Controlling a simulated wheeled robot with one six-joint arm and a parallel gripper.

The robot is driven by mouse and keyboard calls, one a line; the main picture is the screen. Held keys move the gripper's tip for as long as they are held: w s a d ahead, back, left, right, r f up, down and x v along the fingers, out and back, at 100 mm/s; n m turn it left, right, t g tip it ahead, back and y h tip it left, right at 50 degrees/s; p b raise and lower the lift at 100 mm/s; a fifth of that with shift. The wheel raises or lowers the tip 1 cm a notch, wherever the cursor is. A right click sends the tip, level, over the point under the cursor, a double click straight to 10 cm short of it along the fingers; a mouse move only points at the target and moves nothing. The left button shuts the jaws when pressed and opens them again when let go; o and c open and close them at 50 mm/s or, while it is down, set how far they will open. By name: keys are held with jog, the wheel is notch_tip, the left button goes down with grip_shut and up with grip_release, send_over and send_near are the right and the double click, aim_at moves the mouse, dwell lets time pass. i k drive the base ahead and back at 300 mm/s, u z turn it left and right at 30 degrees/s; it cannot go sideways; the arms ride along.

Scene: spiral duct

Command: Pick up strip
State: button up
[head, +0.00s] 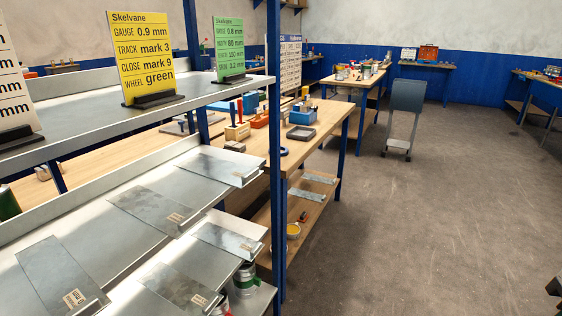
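Several flat grey metal strips with small tan labels lie on the stepped metal shelves at the left in the head view. One strip (222,166) is at the upper right of the shelves, and another strip (145,208) is left of and below it. A third strip (57,272) lies at the lower left. Further strips lie on the lower tier, one strip (225,237) at its right and one strip (175,285) nearer the bottom. I cannot read the labels. My gripper is not recognisable in this view.
A yellow Skelvane sign (143,55) and a green sign (229,48) stand on the top shelf. A blue post (276,150) rises at the shelf's right edge. A wooden workbench (310,150) stands behind. A grey cart (404,105) stands beyond open floor (410,230). A dark fragment shows at the right edge.

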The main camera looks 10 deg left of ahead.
aim_at(63, 287)
jog(key=z, duration=0.05)
jog(key=i, duration=0.7)
jog(key=u, duration=0.85)
jog(key=i, duration=0.9)
jog(key=u, duration=1.9)
jog(key=k, duration=0.25)
jog(key=u, duration=0.55)
jog(key=i, duration=0.35)
jog(key=z, duration=0.2)
jog(key=k, duration=0.4)
